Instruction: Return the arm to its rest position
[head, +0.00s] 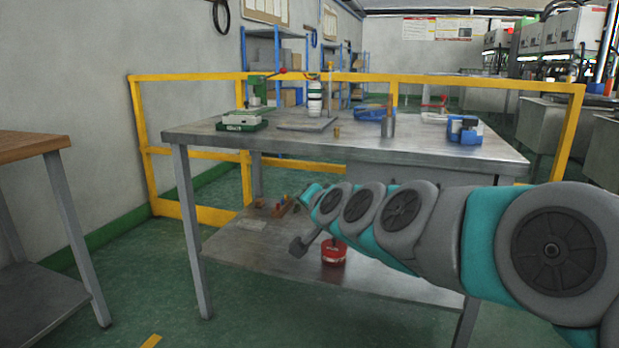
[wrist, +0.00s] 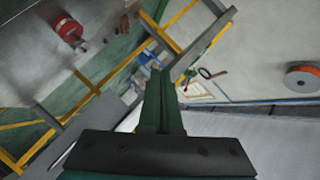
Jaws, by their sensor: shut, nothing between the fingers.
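My arm (head: 402,210), grey and teal, reaches in from the right in the head view, in front of the metal worktable (head: 400,151). Its far end is near the table's front side, below the level of the top. In the wrist view my gripper (wrist: 160,74) has its dark green fingers together, with nothing between them. The fingers are hard to make out in the head view.
The worktable holds a green-based device (head: 243,122), a white bottle (head: 314,100) and a blue device (head: 464,130). A red can (head: 334,252) stands on its lower shelf. Yellow railing (head: 190,77) runs behind. A wooden-topped table (head: 30,145) stands left, with open floor between.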

